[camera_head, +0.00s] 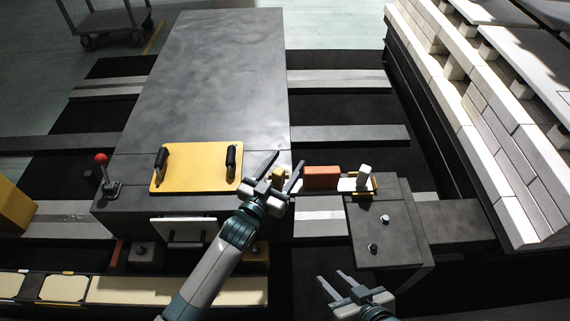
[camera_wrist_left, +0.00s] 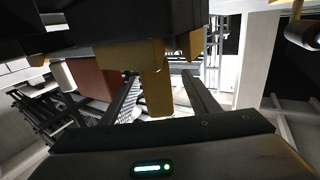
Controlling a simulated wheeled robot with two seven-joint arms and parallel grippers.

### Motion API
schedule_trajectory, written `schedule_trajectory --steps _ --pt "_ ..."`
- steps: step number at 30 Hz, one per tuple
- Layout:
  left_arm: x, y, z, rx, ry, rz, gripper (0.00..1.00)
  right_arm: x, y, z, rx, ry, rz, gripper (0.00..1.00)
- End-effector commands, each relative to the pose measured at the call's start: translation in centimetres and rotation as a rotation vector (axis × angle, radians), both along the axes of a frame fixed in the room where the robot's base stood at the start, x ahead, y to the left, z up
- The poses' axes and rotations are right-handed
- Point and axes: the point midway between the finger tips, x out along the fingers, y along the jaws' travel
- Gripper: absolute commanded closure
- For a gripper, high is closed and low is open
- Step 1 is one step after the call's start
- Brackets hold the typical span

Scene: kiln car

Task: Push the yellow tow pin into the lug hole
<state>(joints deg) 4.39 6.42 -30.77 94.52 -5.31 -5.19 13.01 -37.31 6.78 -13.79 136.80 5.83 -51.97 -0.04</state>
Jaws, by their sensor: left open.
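The yellow tow pin (camera_head: 278,174) shows at the right edge of the dark car deck, between the fingers of my left gripper (camera_head: 287,160). In the left wrist view the yellow pin (camera_wrist_left: 157,90) points down between the spread fingers, below a dark body with yellow parts on its underside. My left gripper is open; I cannot tell whether either finger touches the pin. The lug hole cannot be made out in either view. My right gripper (camera_head: 336,276) is open and empty at the bottom, in front of the grey box.
A reddish-brown block (camera_head: 321,177) and a white piece (camera_head: 364,176) stand right of my left gripper. The grey box (camera_head: 392,250) carries two small knobs. A yellow plate (camera_head: 197,175) with black handles and a red-knobbed lever (camera_head: 101,160) are left. White bricks (camera_head: 475,130) rise at right.

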Motion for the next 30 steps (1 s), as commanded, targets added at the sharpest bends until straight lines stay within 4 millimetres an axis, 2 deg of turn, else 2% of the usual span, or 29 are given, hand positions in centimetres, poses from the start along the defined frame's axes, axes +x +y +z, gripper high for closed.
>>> schedule_trajectory --steps 30 --pt "-1.9 1.1 0.1 0.0 0.0 0.0 0.45 0.0 0.0 1.4 0.0 0.0 0.0 0.69"
